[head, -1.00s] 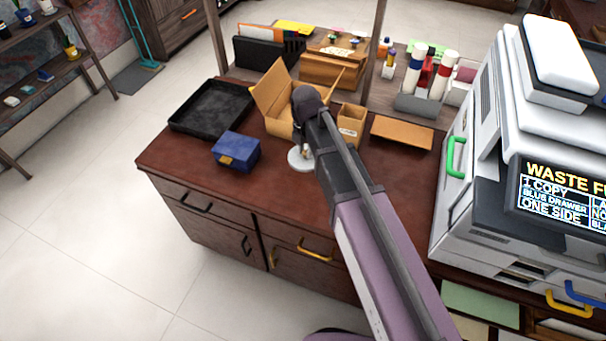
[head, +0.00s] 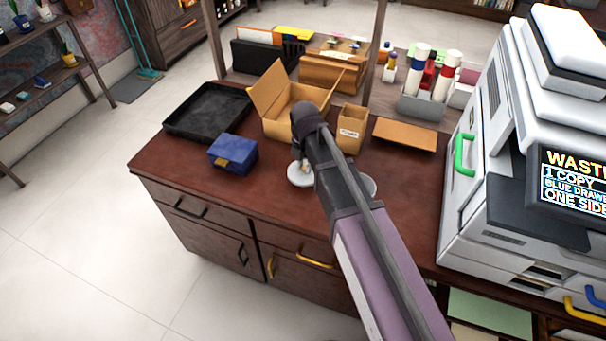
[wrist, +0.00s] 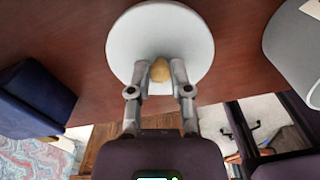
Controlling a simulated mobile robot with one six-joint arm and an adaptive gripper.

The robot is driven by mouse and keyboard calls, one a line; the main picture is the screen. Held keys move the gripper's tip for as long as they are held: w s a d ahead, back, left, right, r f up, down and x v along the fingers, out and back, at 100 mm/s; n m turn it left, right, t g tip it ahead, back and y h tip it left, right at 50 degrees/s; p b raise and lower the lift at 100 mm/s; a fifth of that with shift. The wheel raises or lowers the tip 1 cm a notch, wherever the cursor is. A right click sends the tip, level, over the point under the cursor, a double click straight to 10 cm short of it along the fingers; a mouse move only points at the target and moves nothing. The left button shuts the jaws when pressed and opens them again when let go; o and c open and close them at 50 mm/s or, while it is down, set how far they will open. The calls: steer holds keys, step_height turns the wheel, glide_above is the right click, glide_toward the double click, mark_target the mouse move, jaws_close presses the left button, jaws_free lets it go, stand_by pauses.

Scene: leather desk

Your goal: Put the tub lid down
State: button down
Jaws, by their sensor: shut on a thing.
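The tub lid is a pale round disc with a tan knob. It shows in the head view (head: 299,175), just left of my arm, and in the wrist view (wrist: 125,45). My gripper (wrist: 160,72) is shut on the knob, one finger on each side. The lid is over the bare desk top, right of the blue box; I cannot tell whether it touches the leather. A grey round thing, perhaps the tub, stands at the right of the wrist view (wrist: 298,50). In the head view only a pale edge of it (head: 370,186) shows behind my arm.
On the desk (head: 270,205) are a blue box (head: 233,152), a black tray (head: 205,112), an open cardboard box (head: 275,95), a small carton (head: 351,130) and a flat brown board (head: 405,134). A printer (head: 490,190) stands at the right. The desk's front strip is clear.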

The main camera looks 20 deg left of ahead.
mark_target(304, 171)
steer(key=shift+f, duration=0.1)
steer(key=shift+f+b, duration=1.8)
steer(key=shift+b, duration=0.15)
steer(key=shift+f, duration=0.15)
steer(key=c, duration=0.5)
jaws_free()
steer(key=shift+c, duration=0.2)
step_height(304, 171, up, 12)
steer(key=p, duration=1.2)
steer(key=shift+r, duration=0.2)
steer(key=shift+s, duration=0.15)
